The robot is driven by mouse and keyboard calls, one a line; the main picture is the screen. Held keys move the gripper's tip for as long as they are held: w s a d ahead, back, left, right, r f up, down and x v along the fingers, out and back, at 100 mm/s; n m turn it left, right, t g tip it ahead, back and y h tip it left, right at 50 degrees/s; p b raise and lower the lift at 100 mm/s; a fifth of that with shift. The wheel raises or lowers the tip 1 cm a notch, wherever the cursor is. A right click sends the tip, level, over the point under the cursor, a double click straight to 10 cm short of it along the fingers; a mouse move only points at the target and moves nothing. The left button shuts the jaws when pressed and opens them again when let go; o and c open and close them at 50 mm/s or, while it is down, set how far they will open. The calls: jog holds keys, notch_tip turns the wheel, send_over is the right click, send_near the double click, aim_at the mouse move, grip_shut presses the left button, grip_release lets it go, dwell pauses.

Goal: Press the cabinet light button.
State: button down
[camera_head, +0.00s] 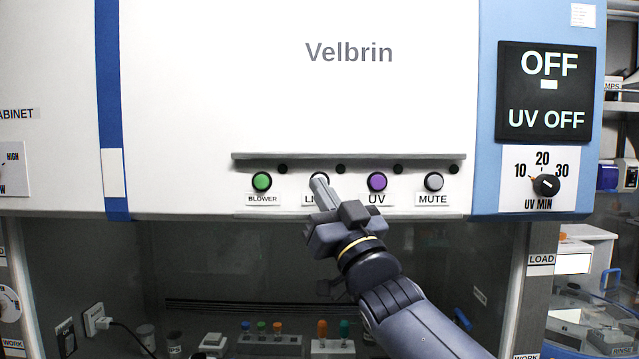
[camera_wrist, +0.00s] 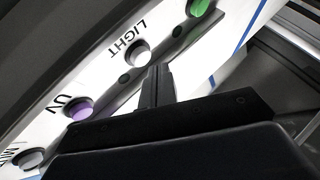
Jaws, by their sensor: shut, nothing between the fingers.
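In the wrist view the shut fingers (camera_wrist: 157,75) point at the panel close beside the light button. I cannot tell whether the tips touch it.
The green blower button (camera_head: 262,181) is to the left. The purple UV button (camera_head: 377,181) and grey mute button (camera_head: 433,181) are to the right. A thin ledge (camera_head: 350,156) runs above the row. The display (camera_head: 545,92) reads OFF and UV OFF. A timer knob (camera_head: 546,185) sits below it.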

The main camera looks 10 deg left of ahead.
jog(key=shift+w, duration=0.15)
dwell(0.7)
jog(key=shift+w+a, duration=0.1)
jog(key=shift+w, duration=0.15)
jog(key=shift+w+a, duration=0.1)
jog(key=shift+w, duration=0.4)
dwell(0.6)
jog(key=shift+s, duration=0.15)
dwell(0.3)
jog(key=shift+s+d+b, duration=0.25)
jog(key=shift+s+b, duration=0.35)
jog(key=shift+s, duration=0.15)
jog(key=shift+s, duration=0.1)
jog(key=s+b, duration=0.1)
jog(key=s, duration=0.1)
jog(key=s+d+b, duration=0.1)
jog(key=s, duration=0.1)
jog(key=shift+s+b, duration=0.3)
jog(key=shift+b, duration=0.05)
